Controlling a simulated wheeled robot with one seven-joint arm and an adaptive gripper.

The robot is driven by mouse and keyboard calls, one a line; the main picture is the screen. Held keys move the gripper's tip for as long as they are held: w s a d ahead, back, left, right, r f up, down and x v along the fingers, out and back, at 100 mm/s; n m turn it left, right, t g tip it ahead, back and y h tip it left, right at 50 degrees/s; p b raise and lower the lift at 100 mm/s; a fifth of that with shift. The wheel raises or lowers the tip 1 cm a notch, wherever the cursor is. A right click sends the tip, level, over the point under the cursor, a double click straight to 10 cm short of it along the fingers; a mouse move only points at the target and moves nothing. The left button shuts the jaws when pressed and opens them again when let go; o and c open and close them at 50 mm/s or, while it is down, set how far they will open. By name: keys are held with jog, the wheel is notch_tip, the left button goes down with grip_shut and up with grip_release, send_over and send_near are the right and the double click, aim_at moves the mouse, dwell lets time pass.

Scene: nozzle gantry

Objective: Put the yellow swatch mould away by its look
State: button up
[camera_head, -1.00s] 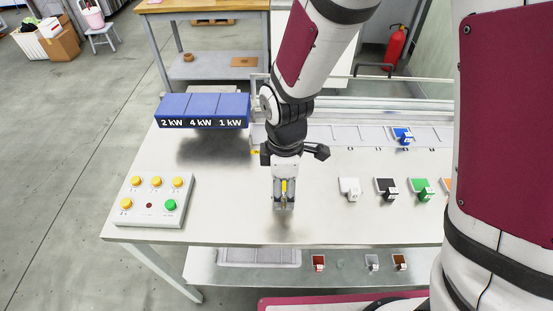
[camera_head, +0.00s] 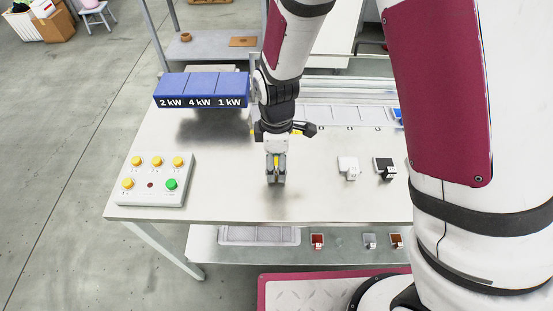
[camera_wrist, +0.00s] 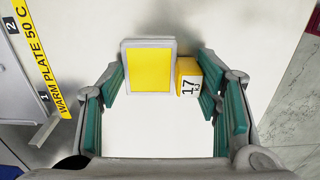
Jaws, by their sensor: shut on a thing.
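The yellow swatch mould (camera_wrist: 150,70) shows in the wrist view as a flat yellow square in a pale frame. A yellow block tag (camera_wrist: 188,78) marked 17 is at its right side. My gripper (camera_wrist: 163,88) is shut on the mould, with teal pads on both sides. In the head view my gripper (camera_head: 276,180) points down over the middle of the bench (camera_head: 225,190). Only a sliver of yellow shows between the fingers there, and the gap to the bench top is hard to judge.
White (camera_head: 347,167) and black (camera_head: 384,167) swatch moulds stand to the right. Red (camera_head: 317,241), grey (camera_head: 369,241) and brown (camera_head: 396,241) ones sit on the lower shelf. A blue kW-marked unit (camera_head: 203,88) and a button box (camera_head: 150,180) are left. A WARM PLATE strip (camera_wrist: 45,72) shows.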

jog(key=o, duration=1.2)
notch_tip(320, 180, up, 12)
jog(key=shift+r, duration=0.15)
jog(key=s+d+r+m+t, duration=0.2)
jog(key=s+d+r+m, duration=0.3)
jog(key=d+r+m, duration=0.5)
jog(key=shift+s+d+r+m+t, duration=0.45)
jog(key=shift+s+d+r+m, duration=0.85)
jog(key=shift+s, duration=0.55)
jog(key=shift+s+d+r+m+t, duration=0.5)
jog(key=shift+s+d+r+m, duration=0.45)
jog(key=shift+s+d+m, duration=0.7)
jog(key=shift+s+d+r+m+t, duration=0.45)
jog(key=shift+s+d+r+m, duration=0.6)
jog(key=shift+s, duration=1)
jog(key=shift+d+r, duration=0.1)
jog(key=shift+d, duration=0.15)
